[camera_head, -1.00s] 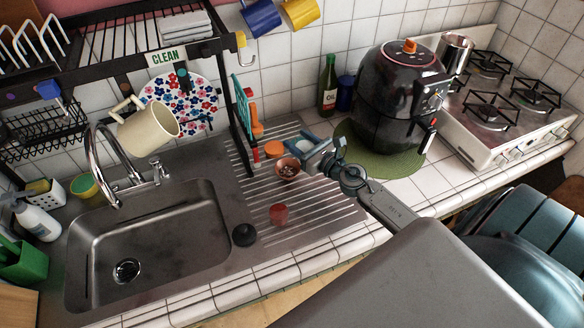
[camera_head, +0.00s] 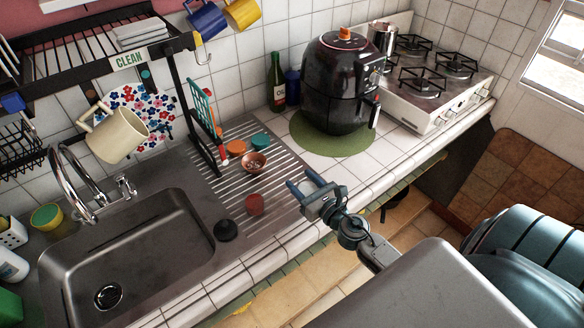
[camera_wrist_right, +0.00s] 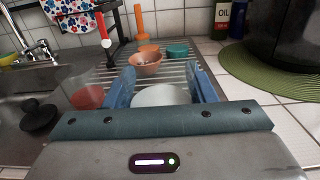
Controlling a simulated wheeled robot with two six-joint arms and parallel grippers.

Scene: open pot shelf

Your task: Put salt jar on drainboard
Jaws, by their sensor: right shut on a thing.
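My right gripper (camera_head: 304,186) is at the front right edge of the ribbed drainboard (camera_head: 285,205), above the counter. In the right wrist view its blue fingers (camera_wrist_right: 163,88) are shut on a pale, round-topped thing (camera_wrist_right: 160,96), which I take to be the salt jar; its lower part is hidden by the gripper. In the head view the held thing is barely visible between the fingers. On the drainboard are a brown bowl (camera_head: 254,163), a teal cup (camera_head: 261,142), an orange cup (camera_head: 235,149) and a red cup (camera_head: 255,204). My left gripper is not in view.
The sink (camera_head: 140,245) is left of the drainboard, with a black stopper (camera_head: 226,230) between. A black air fryer (camera_head: 340,85) stands on a green mat (camera_head: 330,142), near an oil bottle (camera_head: 276,82). A dish rack (camera_head: 110,62) overhangs the left.

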